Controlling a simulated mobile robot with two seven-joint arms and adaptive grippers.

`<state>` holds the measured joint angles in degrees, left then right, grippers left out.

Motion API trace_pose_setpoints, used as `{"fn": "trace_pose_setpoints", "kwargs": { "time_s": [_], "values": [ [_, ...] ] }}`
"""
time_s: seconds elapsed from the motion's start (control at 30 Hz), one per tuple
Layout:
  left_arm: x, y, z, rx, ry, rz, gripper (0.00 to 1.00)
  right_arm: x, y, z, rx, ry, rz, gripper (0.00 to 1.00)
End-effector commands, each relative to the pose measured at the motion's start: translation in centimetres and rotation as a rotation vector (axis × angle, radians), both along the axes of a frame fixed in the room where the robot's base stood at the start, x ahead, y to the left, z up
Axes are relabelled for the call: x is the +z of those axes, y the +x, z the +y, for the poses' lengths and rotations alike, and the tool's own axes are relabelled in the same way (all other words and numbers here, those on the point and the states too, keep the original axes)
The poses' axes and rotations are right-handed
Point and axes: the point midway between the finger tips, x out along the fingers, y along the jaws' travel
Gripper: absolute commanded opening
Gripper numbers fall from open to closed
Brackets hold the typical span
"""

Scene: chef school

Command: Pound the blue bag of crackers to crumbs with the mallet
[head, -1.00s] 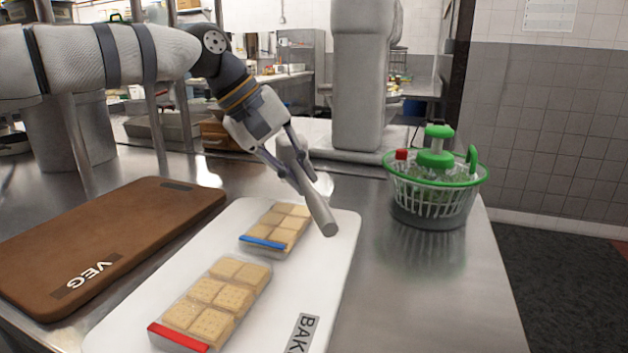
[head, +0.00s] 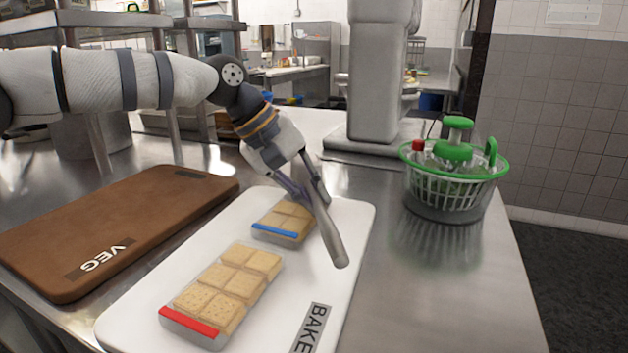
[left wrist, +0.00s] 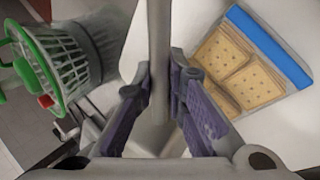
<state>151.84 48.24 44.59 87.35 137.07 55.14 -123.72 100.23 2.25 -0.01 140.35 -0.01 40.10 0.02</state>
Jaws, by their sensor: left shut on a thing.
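The blue bag of crackers (head: 284,222), clear with a blue strip, lies on the white board; its crackers look whole. In the left wrist view the blue bag (left wrist: 240,75) is right of the mallet. My left gripper (head: 315,197) is shut on the grey mallet (head: 331,240) beside the bag's right edge. The mallet's handle slants down toward the lower right in the head view and runs up between the fingers in the left wrist view (left wrist: 160,45). The mallet's head is mostly hidden by the gripper. I cannot tell whether the mallet touches anything. My right gripper is out of view.
A red-striped cracker bag (head: 222,292) lies on the same white board (head: 345,225), nearer to me. A brown VEG board (head: 110,225) is at left. A green-lidded salad spinner (head: 455,175) stands right, a grey machine (head: 376,90) behind.

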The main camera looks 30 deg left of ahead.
Motion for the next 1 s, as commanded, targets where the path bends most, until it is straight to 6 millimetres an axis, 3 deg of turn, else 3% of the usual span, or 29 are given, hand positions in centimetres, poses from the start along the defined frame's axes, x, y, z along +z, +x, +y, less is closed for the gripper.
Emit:
{"fn": "trace_pose_setpoints", "kwargs": {
  "time_s": [0.5,0.8,1.0],
  "values": [
    [-0.4,-0.1,0.0,0.001,0.002,0.002,0.0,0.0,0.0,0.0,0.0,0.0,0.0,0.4],
    [5.5,0.0,0.0,0.001,0.002,-0.007,0.0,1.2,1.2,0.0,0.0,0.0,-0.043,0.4],
    [5.7,0.0,0.0,0.0,0.002,-0.001,0.0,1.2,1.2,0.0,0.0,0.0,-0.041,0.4]
  ]
}}
